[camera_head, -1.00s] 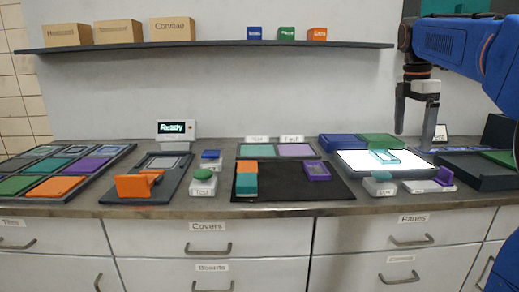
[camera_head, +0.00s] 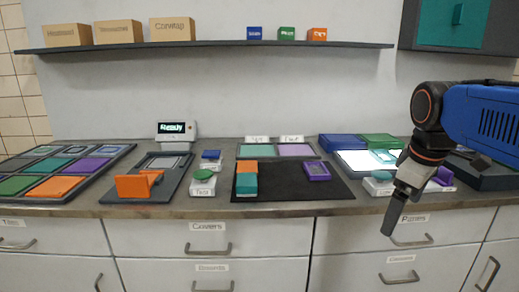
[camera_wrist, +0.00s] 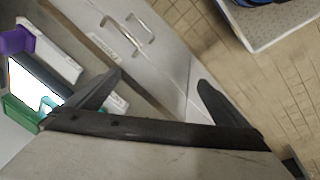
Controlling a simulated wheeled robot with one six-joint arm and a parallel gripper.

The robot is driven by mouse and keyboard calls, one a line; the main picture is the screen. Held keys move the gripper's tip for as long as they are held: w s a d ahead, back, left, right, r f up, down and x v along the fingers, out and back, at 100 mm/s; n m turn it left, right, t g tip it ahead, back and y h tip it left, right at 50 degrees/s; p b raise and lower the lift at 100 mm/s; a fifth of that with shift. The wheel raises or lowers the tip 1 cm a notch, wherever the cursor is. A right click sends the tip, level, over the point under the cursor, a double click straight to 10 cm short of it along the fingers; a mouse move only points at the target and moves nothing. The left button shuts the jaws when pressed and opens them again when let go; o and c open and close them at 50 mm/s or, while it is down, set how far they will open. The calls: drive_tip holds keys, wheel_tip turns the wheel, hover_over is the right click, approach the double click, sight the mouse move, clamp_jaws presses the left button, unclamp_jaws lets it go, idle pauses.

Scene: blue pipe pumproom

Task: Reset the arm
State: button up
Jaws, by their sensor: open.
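My gripper (camera_head: 393,214) hangs at the right of the head view, pointing down and slightly left, in front of the counter's front edge and the drawer labelled Panes. In the wrist view its two dark fingers (camera_wrist: 160,92) are spread wide apart with nothing between them but the cabinet fronts and floor behind. My blue arm reaches in from the right edge of the head view.
The counter (camera_head: 300,208) holds a black mat (camera_head: 290,188), an orange bracket piece (camera_head: 133,186), a tray of coloured panels (camera_head: 55,187) and a lit panel (camera_head: 358,162) partly behind my gripper. A shelf (camera_head: 215,47) with boxes runs above. A teal cabinet (camera_head: 440,27) hangs upper right.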

drive_tip(key=s+a+f+m+t, duration=0.2)
drive_tip(key=s+a+f+m, duration=0.2)
drive_tip(key=s+f+m, duration=0.3)
drive_tip(key=s+f, duration=0.5)
drive_tip(key=f, duration=0.3)
drive_tip(key=shift+f+m+y, duration=0.2)
drive_tip(key=shift+m+y, duration=0.1)
drive_tip(key=shift+y, duration=0.1)
